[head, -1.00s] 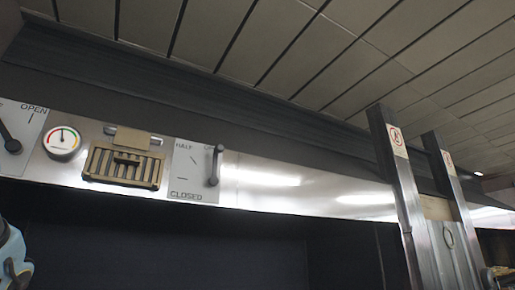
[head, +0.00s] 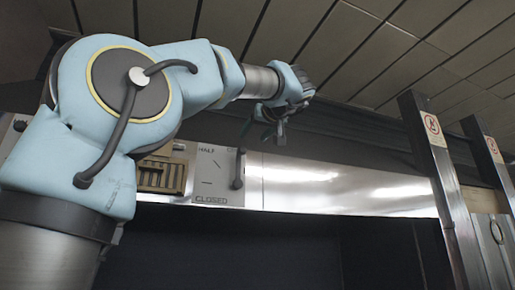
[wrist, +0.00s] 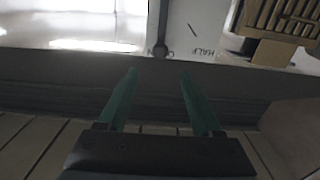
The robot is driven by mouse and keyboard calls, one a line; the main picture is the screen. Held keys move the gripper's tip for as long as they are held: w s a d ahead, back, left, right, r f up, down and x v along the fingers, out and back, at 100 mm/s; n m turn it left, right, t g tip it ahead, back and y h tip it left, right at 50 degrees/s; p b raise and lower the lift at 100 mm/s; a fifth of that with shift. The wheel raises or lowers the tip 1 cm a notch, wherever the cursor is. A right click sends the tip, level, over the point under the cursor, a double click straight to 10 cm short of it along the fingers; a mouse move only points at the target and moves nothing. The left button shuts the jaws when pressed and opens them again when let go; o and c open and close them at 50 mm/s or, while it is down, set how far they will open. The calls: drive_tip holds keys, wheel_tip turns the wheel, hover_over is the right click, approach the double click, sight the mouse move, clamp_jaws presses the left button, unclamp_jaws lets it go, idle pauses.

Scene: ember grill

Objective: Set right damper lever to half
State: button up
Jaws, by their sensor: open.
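The right damper lever (head: 238,168) is a dark bar on a pale plate (head: 212,178) marked HALF and CLOSED. It stands nearly upright at the plate's right side, its top end by a partly covered label. In the wrist view, the picture is turned over; the lever (wrist: 163,38) shows its knobbed end over the label by the plate's edge, with HALF (wrist: 205,52) to its right. My gripper (wrist: 158,72) has two teal fingers, spread apart and empty, with the lever's end just beyond and between the tips in the picture. In the head view, my gripper (head: 272,135) is above and right of the plate.
A brass vent grille (head: 162,177) is left of the plate; it also shows in the wrist view (wrist: 285,18). A bare steel band (head: 340,190) runs right to upright metal posts (head: 435,170). A dark hood ledge and tiled ceiling are above. My arm covers the left of the panel.

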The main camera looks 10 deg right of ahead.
sight(243, 148)
drive_tip(key=w+p, duration=0.1)
drive_tip(key=w, duration=0.2)
drive_tip(key=w+p, duration=0.2)
drive_tip(key=w+a+p, duration=0.1)
drive_tip(key=w, duration=0.2)
drive_tip(key=shift+w+r, duration=0.1)
drive_tip(key=shift+w, duration=0.2)
drive_tip(key=shift+w+a+f+p, duration=0.2)
drive_tip(key=shift+w+p, duration=0.3)
drive_tip(key=shift+w, duration=0.3)
drive_tip(key=shift+c, duration=0.2)
clamp_jaws()
